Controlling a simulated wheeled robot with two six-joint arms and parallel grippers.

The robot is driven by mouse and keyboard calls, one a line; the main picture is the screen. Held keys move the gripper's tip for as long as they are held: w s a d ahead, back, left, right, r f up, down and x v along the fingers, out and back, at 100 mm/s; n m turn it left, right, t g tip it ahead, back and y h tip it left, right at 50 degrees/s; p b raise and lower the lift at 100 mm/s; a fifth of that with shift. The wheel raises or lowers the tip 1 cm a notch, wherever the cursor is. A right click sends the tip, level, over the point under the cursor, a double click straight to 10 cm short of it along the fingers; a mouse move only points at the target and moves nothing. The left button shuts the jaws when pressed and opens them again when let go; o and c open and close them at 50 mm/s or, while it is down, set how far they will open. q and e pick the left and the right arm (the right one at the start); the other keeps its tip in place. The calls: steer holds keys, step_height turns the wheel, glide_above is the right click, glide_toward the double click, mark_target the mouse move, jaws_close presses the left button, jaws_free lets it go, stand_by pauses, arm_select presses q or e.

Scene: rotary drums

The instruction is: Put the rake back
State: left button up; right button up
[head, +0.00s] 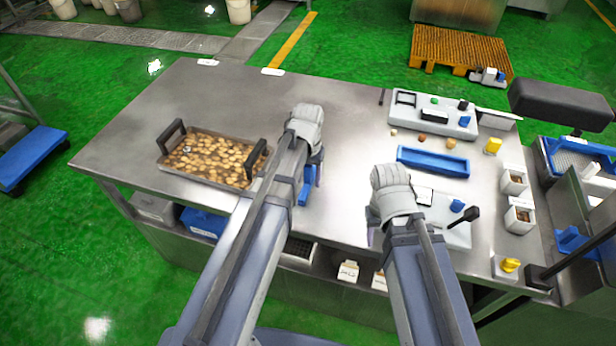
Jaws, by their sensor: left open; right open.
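No rake can be made out with certainty. A small blue piece (305,195) shows beside my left forearm, low by the worktable; most of it is hidden, and I cannot tell whether it belongs to a rake. My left gripper (318,175) points down over the middle of the worktable, mostly hidden behind its own arm, and is open. My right gripper (374,237) is open near the table's front edge, largely hidden by its wrist. A metal tray (205,180) with two black handles, full of round tan pieces, stands on the table left of my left gripper.
The steel worktable (345,125) is bare in the middle and at the back left. On its right lie a blue trough (433,161), a grey panel (432,115), a black-knobbed lever (466,215) and white containers (519,217). A black padded bar (562,104) overhangs the right edge.

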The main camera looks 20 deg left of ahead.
arm_select(q)
step_height(320, 180, up, 12)
steer(key=p, duration=1.2)
steer(key=shift+r, duration=0.2)
steer(key=s+d+m+y, duration=0.1)
steer(key=s+d+m, duration=0.2)
steer(key=s+d, duration=0.7)
steer(key=s, duration=0.4)
steer(key=shift+s+d, duration=0.2)
steer(key=shift+d, duration=0.05)
